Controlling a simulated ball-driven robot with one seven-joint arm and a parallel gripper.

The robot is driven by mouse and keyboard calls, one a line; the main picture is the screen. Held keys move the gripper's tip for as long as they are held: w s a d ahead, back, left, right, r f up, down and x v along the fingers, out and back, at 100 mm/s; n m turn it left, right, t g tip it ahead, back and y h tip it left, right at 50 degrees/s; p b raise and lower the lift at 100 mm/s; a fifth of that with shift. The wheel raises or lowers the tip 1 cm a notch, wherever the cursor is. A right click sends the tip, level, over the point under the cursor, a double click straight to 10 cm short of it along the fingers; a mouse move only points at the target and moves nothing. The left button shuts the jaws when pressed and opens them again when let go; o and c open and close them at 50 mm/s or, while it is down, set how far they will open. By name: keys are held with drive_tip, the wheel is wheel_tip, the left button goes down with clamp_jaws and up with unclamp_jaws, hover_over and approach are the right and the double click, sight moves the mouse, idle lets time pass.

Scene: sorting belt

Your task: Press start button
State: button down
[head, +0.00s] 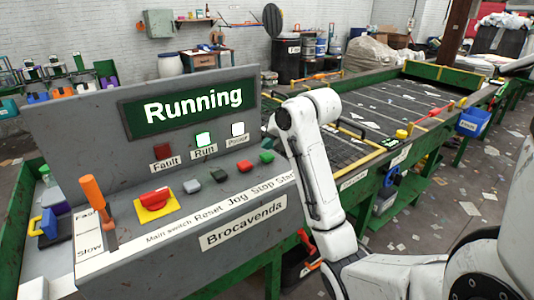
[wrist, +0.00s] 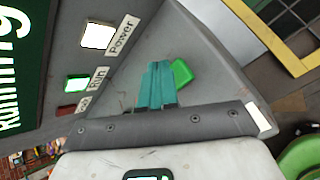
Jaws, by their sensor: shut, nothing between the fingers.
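The grey control panel (head: 85,140) fills the left of the head view, and its display (head: 193,107) reads "Running". The green start button (head: 266,156) is the rightmost of a row, above the label "Start", close to my arm. In the wrist view, a green button (wrist: 181,72) lies right beside the tips of my gripper (wrist: 158,66). The teal fingers are together with nothing between them. I cannot tell whether the tips touch the button.
The green Run lamp (head: 203,139) and white Power lamp (head: 238,129) are lit; the Fault lamp (head: 163,151) is dull red. A red stop button (head: 244,165), a red main switch (head: 154,198) and an orange lever (head: 97,205) are nearby. The belt (head: 390,105) lies behind my arm.

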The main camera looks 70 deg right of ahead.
sight(270, 156)
drive_tip(key=shift+r+p, duration=1.95)
drive_tip(key=shift+r, duration=0.6)
drive_tip(key=shift+f, duration=0.1)
